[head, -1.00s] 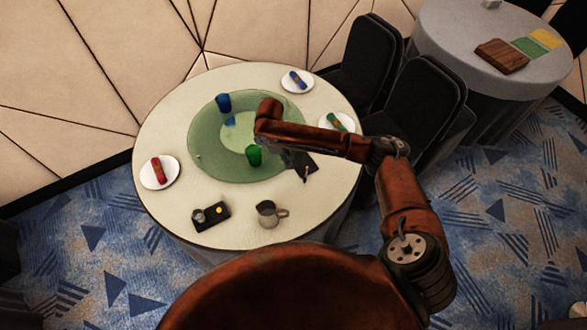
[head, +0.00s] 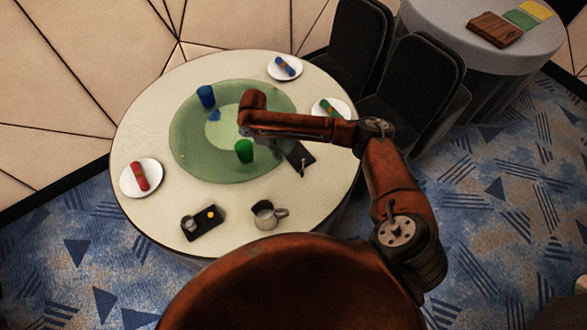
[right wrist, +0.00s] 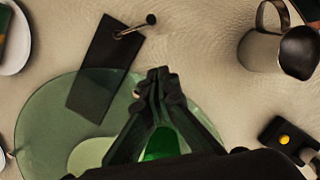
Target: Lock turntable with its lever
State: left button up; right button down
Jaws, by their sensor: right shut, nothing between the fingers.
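The turntable (head: 190,158) is a translucent green disc on the round table, and it also shows in the right wrist view (right wrist: 40,118). At its near right edge is a black plate (head: 296,153) with a small metal lever (head: 302,168). In the right wrist view the plate (right wrist: 100,65) overlaps the disc's rim, and the lever (right wrist: 134,28) ends in a dark knob. My right gripper (right wrist: 158,78) is shut and empty, pointing down beside the plate, apart from the lever. In the head view it is mostly hidden under my arm. My left gripper is not in view.
A blue cup (head: 206,96) and a green cup (head: 244,151) stand on the turntable. A metal pitcher (head: 266,217) and a black box with a yellow button (head: 202,223) stand near the front. Plates (head: 130,190) sit around the rim. Black chairs (head: 415,85) stand at right.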

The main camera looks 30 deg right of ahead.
aim_at(303, 167)
jog(key=b+x, duration=0.1)
jog(key=x, duration=0.9)
jog(key=shift+s+d+f, duration=0.1)
jog(key=shift+f, duration=0.15)
jog(key=shift+s+d+r+p, duration=0.15)
jog(key=shift+s+d+p, duration=0.25)
jog(key=shift+s+d, duration=0.9)
jog(key=shift+d, duration=0.15)
